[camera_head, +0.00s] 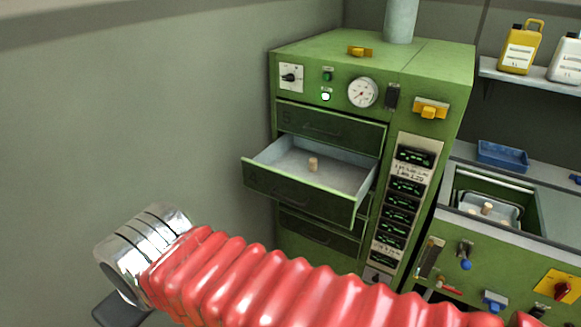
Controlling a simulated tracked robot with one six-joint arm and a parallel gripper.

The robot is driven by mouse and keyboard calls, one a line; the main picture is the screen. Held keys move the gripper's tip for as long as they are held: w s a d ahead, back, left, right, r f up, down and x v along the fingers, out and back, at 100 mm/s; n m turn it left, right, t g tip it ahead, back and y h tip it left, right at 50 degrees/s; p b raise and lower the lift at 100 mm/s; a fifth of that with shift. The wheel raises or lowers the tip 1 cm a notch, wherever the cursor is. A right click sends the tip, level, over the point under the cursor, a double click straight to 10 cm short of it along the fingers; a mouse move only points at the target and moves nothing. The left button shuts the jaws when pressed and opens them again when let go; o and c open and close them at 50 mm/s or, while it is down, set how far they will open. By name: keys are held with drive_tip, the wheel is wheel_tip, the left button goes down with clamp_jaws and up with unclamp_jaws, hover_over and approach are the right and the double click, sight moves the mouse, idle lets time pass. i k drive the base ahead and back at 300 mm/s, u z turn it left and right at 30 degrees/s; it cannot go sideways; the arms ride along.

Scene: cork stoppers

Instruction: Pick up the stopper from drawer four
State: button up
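A small tan cork stopper (313,164) stands upright on the floor of an open drawer (280,184). The drawer is pulled out of the green cabinet, directly below the closed drawer marked 5. A faint mark on its front looks like a 4. The stopper stands apart from the drawer walls. My arm, in red bellows with a metal collar, crosses the bottom of the view, below and in front of the drawer. The fingers of my gripper cannot be made out.
More closed drawers sit below the open one. On the right, a recess in the green bench holds a grey tray (508,217) with cork stoppers (487,208). A blue tray (502,155) lies behind it. A grey wall bounds the left side. Space above the open drawer is clear.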

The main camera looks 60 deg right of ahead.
sight(313, 162)
drive_tip(key=u, duration=1.85)
drive_tip(key=k, duration=1.45)
drive_tip(key=z, duration=1.05)
